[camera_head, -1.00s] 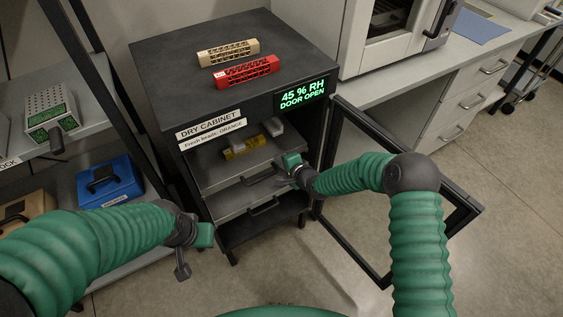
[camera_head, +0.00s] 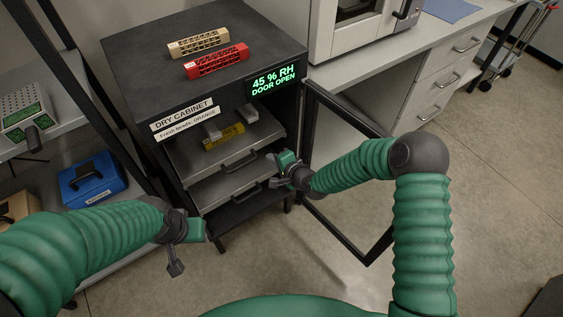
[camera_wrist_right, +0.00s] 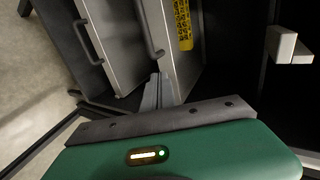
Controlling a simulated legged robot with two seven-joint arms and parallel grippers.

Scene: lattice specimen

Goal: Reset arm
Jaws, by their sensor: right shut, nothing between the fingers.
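My right gripper (camera_head: 277,172) is in front of the open dry cabinet (camera_head: 150,75), near its right side and the open door (camera_head: 345,170). In the right wrist view its fingers (camera_wrist_right: 157,90) are together with nothing between them, near the drawer handles. My left gripper (camera_head: 178,250) hangs at the lower left, in front of the shelf unit; its fingers are too small to tell open from shut. The cabinet display (camera_head: 273,80) reads 45 % RH, DOOR OPEN.
Inside the cabinet, a yellow item (camera_head: 223,136) lies on the upper drawer; a lower drawer (camera_head: 235,187) is below. A red block (camera_head: 216,61) and a beige block (camera_head: 199,43) lie on top. A blue case (camera_head: 92,182) stands on the left shelf.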

